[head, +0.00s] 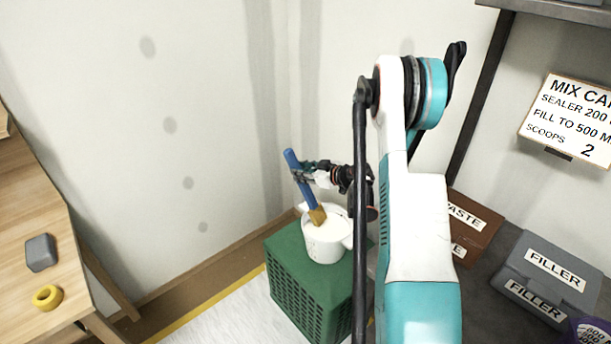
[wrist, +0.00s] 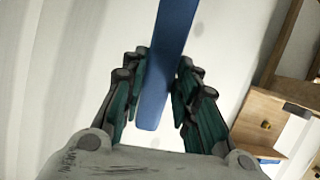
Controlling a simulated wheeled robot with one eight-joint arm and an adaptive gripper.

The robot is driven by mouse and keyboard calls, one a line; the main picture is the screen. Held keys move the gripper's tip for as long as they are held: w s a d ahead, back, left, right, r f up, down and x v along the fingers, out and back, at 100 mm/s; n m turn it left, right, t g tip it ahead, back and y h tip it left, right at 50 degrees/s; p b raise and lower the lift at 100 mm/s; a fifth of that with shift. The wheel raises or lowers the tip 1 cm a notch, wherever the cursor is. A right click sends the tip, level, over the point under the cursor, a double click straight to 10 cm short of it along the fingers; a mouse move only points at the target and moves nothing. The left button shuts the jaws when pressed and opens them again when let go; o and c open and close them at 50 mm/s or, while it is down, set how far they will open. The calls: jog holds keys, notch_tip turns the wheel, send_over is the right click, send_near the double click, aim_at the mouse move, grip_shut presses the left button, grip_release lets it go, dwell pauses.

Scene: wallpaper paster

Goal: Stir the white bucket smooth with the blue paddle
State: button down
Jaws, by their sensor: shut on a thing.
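The white bucket (head: 327,246) stands on a green crate (head: 297,283) and has pale contents. The blue paddle (head: 302,178) is tilted, its top leaning left, and its tan lower end (head: 317,215) is at the bucket's mouth. I cannot tell how deep the tip reaches. My gripper (head: 303,174) is shut on the blue handle above the bucket. In the wrist view the blue handle (wrist: 165,70) runs between the two fingers of my gripper (wrist: 160,95); the bucket is not in that view.
A wooden table (head: 30,220) at the left holds a grey block (head: 41,252) and a yellow ring (head: 47,297). A grey filler box (head: 549,275) and a brown paste box (head: 468,225) stand at the right. A mix card (head: 570,118) hangs above. The wall is close behind the crate.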

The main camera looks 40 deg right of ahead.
aim_at(292, 155)
jog(key=shift+w+a+r+p, duration=0.25)
jog(key=shift+w+r+p, duration=0.15)
jog(key=shift+r, duration=0.6)
jog(key=shift+w+a+r+p, duration=0.3)
jog(key=shift+r+p, duration=0.15)
jog(key=shift+r, duration=0.5)
jog(key=shift+w+a+r+p, duration=0.2)
jog(key=shift+w+r+p, duration=0.2)
jog(key=shift+r, duration=0.6)
jog(key=shift+r, duration=0.15)
jog(key=shift+r+p, duration=1.25)
jog(key=shift+r, duration=1.15)
